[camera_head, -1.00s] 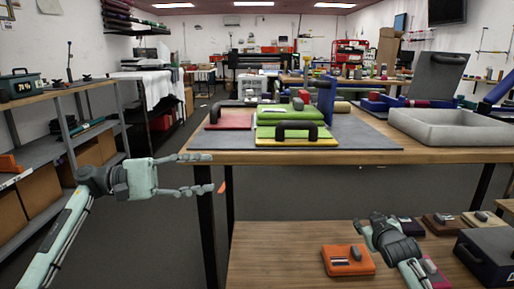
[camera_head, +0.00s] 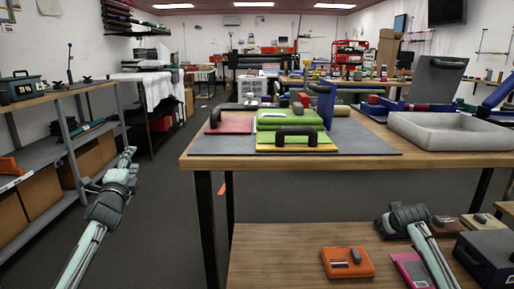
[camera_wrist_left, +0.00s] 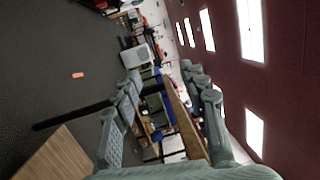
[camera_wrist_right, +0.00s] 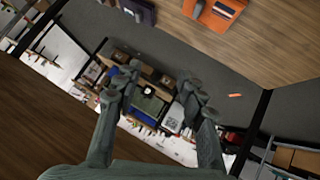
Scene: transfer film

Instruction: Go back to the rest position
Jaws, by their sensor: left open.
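My left gripper (camera_head: 127,157) is at the left in the head view, pointing away from me over the floor beside the shelf. In the left wrist view its two fingers (camera_wrist_left: 163,80) stand apart with nothing between them. My right gripper (camera_head: 400,215) is at the lower right in the head view, above the lower table, its fingers mostly hidden behind its own wrist. In the right wrist view its fingers (camera_wrist_right: 158,88) are apart and empty.
The tall table (camera_head: 350,158) holds a green case (camera_head: 290,120), a red pad (camera_head: 230,124) and a grey tray (camera_head: 450,130). The lower table (camera_head: 285,240) holds an orange box (camera_head: 347,262) and a dark box (camera_head: 485,258). A shelf (camera_head: 50,150) stands left.

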